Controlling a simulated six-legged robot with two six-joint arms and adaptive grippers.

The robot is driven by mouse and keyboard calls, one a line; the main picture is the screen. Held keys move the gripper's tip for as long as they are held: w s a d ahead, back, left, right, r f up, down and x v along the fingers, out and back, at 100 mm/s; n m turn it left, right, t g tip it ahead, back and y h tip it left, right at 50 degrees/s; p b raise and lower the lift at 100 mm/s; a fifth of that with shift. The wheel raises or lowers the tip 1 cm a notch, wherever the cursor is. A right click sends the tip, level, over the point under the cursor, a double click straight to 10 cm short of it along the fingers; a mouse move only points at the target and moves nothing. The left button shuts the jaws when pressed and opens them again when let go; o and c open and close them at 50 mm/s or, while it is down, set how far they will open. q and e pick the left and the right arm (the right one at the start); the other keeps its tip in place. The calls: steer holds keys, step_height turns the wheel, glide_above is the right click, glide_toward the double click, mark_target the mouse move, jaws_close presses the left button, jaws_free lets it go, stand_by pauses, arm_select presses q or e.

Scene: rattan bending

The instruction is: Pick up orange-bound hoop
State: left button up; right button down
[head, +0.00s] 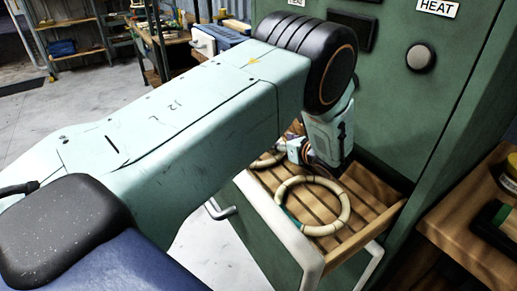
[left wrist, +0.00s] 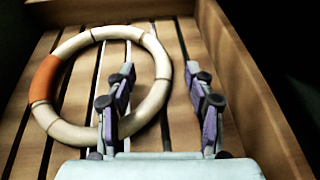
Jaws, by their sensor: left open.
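The orange-bound hoop (left wrist: 45,78), a pale rattan ring with an orange wrap on its left side, lies flat on a slatted wooden tray (left wrist: 255,85) in the left wrist view. My left gripper (left wrist: 159,70) is open; its two purple-padded fingers appear either side of the hoop's right rim. Whether they are down at rim height is unclear. In the head view my left gripper (head: 300,150) is over the tray's back part, partly behind my arm. A pale hoop (head: 268,160) beside it is mostly hidden, its binding not visible. My right gripper is not in view.
Another pale hoop (head: 346,210) with a teal patch lies nearer on the tray (head: 365,238). The tray sticks out from a green cabinet (head: 440,100) marked HEAT. A wooden bench (head: 465,235) stands at right. Shelves (head: 80,50) stand far left, with open floor before them.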

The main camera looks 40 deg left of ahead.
arm_select(q)
steer(key=shift+x, duration=1)
steer(key=shift+s+d, duration=0.1)
steer(key=shift+d, duration=0.15)
steer(key=shift+c, duration=1)
steer(key=shift+a, duration=0.2)
steer(key=c, duration=0.6)
steer(key=shift+d, duration=0.15)
jaws_close()
